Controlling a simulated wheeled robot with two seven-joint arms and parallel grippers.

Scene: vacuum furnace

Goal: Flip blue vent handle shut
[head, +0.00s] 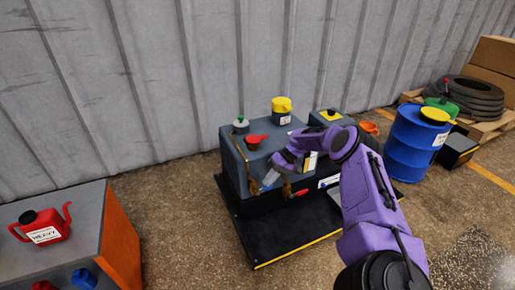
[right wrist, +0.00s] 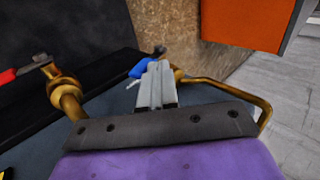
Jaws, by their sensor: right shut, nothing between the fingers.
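The blue vent handle (right wrist: 138,69) shows in the right wrist view just beyond and left of my right fingertips, on a brass valve and pipe. In the head view the right gripper (head: 270,178) is at the front of the unit. The handle is partly hidden behind the fingers. My left gripper is out of view.
A second brass valve (right wrist: 65,95) with a red handle (right wrist: 8,76) is left in the wrist view. A brass pipe (right wrist: 240,92) bends around at right. A bench with a red can (head: 43,230) stands at left, a blue drum (head: 408,145) at right.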

